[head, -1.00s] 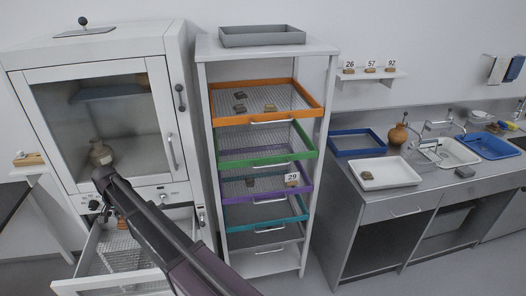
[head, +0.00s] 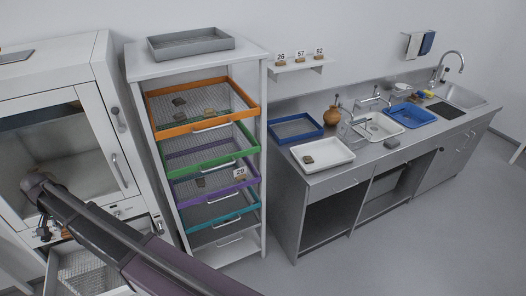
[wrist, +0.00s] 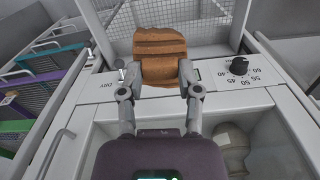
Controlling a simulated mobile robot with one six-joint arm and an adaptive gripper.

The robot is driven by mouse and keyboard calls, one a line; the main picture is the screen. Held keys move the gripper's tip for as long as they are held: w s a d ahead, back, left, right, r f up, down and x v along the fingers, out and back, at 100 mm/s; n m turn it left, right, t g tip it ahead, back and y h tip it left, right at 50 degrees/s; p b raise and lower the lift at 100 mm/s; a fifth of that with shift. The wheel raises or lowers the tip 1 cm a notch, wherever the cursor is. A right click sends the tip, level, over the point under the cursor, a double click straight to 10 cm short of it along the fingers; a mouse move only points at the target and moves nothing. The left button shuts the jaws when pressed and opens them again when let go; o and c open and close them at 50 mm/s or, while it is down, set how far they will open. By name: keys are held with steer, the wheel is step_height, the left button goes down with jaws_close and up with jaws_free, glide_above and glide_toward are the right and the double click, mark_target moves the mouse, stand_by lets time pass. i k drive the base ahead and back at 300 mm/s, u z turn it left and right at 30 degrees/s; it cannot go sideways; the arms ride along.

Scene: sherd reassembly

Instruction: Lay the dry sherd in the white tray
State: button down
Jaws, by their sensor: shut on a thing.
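My gripper (wrist: 160,84) is shut on an orange-brown ridged sherd (wrist: 160,50) in the wrist view, with a finger on each side of its lower end. The sherd is above the front of the drying cabinet, by its open wire drawer (wrist: 180,18). In the head view the gripper is at the lower left, mostly hidden by my arm. The white tray (head: 340,153) stands on the metal counter at right, well away from the gripper. A small brown sherd (head: 309,159) lies in its left part; the rest of the tray is bare.
A rack with coloured mesh drawers (head: 202,127) stands between the cabinet (head: 80,130) and the counter. A blue tray (head: 295,128), an orange-brown jug (head: 332,115) and a white basin (head: 380,127) are near the white tray. A grey piece (head: 391,143) lies on the counter front.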

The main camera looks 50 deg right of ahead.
mark_target(333, 153)
steer(key=u, duration=0.05)
steer(key=k, duration=0.5)
steer(key=z, duration=1.85)
steer(key=i, duration=1)
